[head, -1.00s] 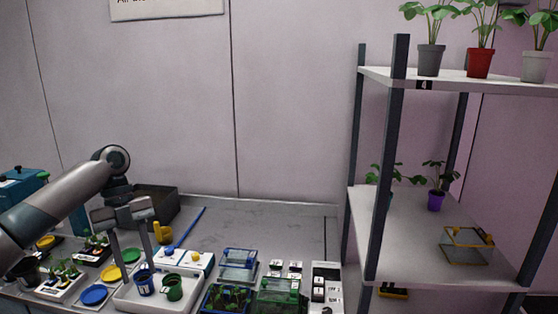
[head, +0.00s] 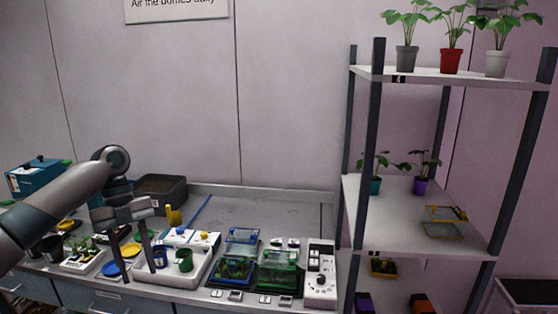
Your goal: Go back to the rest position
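My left gripper (head: 138,261) hangs over the front left of the bench, fingers pointing down and spread apart. Nothing shows between the fingers. A white tray (head: 183,279) with a blue cup (head: 159,258) and a green cup (head: 184,260) stands just right of the fingers. The right finger overlaps the tray's left side in the picture; I cannot tell whether it touches. My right gripper is not in view.
Clear domed boxes (head: 279,272) and a white control panel (head: 320,276) stand right of the tray. A tall shelf (head: 405,216) with potted plants stands at the right. The bench's back right (head: 270,212) is bare. A dark box (head: 160,191) stands behind my gripper.

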